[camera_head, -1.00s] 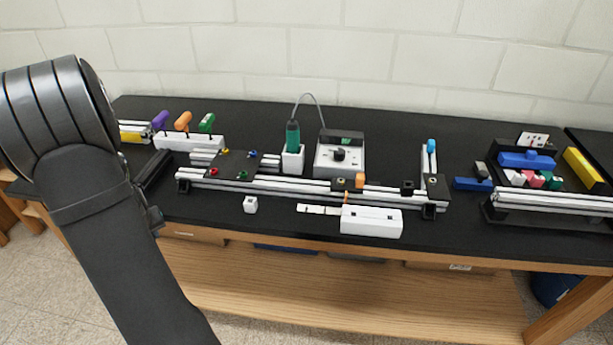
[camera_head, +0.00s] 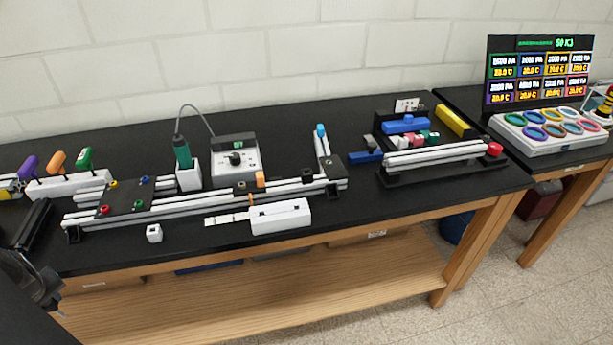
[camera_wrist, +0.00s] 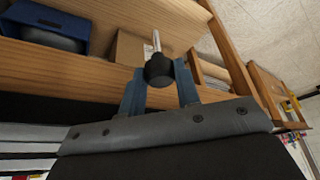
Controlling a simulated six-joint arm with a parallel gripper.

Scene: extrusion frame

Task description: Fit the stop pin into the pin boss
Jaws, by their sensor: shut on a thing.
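My gripper shows in the wrist view (camera_wrist: 158,88), its blue-grey fingers closed on the black knob of the stop pin (camera_wrist: 158,68). The pin's bright metal shank (camera_wrist: 156,41) points away from the fingers. In the head view only a dark part of my gripper shows at the lower left edge, and the pin cannot be made out there. The extrusion frame (camera_head: 210,204) lies along the bench, with small dark blocks on its rails. I cannot tell which of them is the pin boss. The gripper is apart from the frame, near the bench's front edge.
A white block (camera_head: 281,217) and a small white cube (camera_head: 154,233) lie before the frame. A rack with coloured parts (camera_head: 432,162) stands right. The wooden shelf (camera_head: 350,290) is below.

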